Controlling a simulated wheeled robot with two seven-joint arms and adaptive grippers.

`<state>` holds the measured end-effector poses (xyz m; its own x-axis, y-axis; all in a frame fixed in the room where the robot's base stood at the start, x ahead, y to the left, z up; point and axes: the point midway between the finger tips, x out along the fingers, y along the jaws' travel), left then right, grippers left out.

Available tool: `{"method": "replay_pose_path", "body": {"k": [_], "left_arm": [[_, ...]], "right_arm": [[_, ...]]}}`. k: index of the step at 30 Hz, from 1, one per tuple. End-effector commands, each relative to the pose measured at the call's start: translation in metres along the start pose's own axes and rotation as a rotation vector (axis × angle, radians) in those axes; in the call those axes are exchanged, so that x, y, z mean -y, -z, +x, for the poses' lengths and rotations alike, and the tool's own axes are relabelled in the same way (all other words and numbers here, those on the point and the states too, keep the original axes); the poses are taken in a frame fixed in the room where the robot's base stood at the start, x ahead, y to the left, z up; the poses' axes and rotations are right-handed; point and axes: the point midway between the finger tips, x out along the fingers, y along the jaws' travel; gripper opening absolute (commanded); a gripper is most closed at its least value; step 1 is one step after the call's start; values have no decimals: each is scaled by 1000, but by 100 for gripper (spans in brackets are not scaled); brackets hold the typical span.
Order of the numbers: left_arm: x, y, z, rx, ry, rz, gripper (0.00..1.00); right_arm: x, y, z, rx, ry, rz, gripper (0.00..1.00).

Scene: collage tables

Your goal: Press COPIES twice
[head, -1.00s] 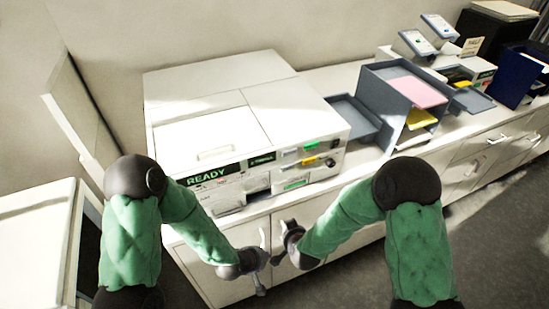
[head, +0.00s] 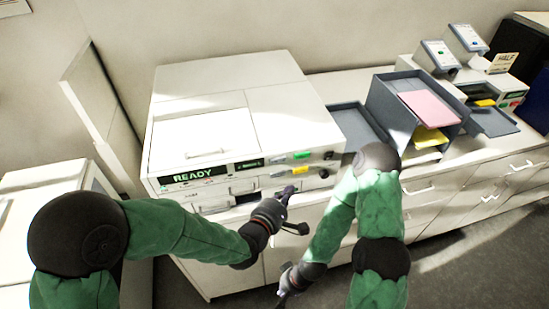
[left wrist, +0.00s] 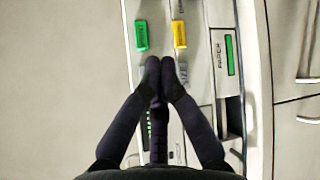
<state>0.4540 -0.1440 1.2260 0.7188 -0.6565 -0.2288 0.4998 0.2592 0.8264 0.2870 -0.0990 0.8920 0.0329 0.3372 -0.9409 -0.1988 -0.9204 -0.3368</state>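The white copier (head: 200,140) stands on the counter, with a lit READY display (head: 193,174) on its front. A green button (head: 301,155) and a yellow button (head: 299,170) sit on the front's right part. The left wrist view also shows the green button (left wrist: 141,35) and the yellow button (left wrist: 179,35); I cannot read which is COPIES. My left gripper (head: 288,191) is in front of the copier, below the yellow button. Its fingertips (left wrist: 166,63) are together and empty, just short of the two buttons in the wrist view. My right gripper (head: 284,292) is low, before the cabinets; its fingers are unclear.
A PAPER label with a green strip (left wrist: 230,55) is beside the buttons. Grey trays (head: 415,110) with pink and yellow paper stand right of the copier. Two small devices with screens (head: 440,55) are farther right. Cabinets run below; the floor in front is open.

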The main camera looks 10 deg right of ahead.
Motion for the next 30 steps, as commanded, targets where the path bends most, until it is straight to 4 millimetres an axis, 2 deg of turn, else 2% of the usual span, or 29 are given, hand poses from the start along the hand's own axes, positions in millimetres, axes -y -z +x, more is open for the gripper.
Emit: {"method": "replay_pose_path", "body": {"k": [14, 28, 30], "left_arm": [[-4, 3, 4, 0, -3, -2, 0], [-33, 32, 43, -2, -3, -2, 0], [-35, 36, 48, 0, -3, -1, 0]], "right_arm": [[0, 0, -1, 0, 0, 0, 0], [3, 0, -8, -1, 0, 0, 0], [1, 0, -3, -1, 0, 0, 0]]}}
